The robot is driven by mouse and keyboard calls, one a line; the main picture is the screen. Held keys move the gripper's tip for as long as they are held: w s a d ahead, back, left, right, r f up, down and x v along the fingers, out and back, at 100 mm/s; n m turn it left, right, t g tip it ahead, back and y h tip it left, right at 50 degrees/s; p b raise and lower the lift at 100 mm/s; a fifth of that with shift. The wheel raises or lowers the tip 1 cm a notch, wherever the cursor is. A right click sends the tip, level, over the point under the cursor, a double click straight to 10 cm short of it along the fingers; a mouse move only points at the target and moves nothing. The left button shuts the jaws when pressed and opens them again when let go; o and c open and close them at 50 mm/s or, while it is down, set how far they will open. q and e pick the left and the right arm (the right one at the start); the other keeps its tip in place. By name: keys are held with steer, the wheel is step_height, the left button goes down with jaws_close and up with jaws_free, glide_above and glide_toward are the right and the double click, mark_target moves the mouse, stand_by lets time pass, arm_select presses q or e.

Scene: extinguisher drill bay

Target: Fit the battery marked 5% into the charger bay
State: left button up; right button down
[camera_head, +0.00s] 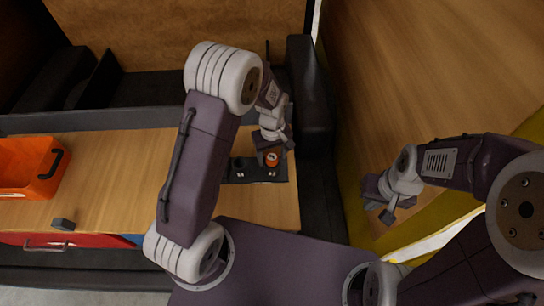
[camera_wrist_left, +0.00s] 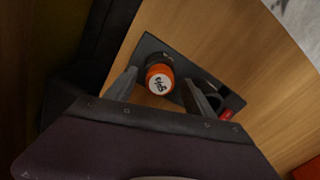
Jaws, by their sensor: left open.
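The battery (camera_wrist_left: 159,79) has an orange top with a white label; the rotated mark ends in a percent sign, but its digits are not clear. It also shows in the head view (camera_head: 272,158). It stands upright at one end of the dark charger plate (camera_head: 262,178), its lower part dark; I cannot tell how deep it sits. The plate also shows in the wrist view (camera_wrist_left: 149,44). My left gripper (camera_wrist_left: 160,90) is open, with a finger on either side of the battery and gaps showing. My right gripper (camera_head: 380,209) is open and empty, off to the right.
A red-lit part (camera_wrist_left: 226,114) shows at the plate's other end. An orange bin (camera_head: 28,166) stands on the left of the wooden table (camera_head: 105,180). A small dark block (camera_head: 63,224) is near the front edge. The table's middle left is clear.

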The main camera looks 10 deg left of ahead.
arm_select(q)
step_height(320, 180, up, 8)
steer(key=shift+f+b, duration=0.1)
steer(key=shift+b, duration=0.7)
steer(key=shift+r, duration=0.25)
stand_by(0.7)
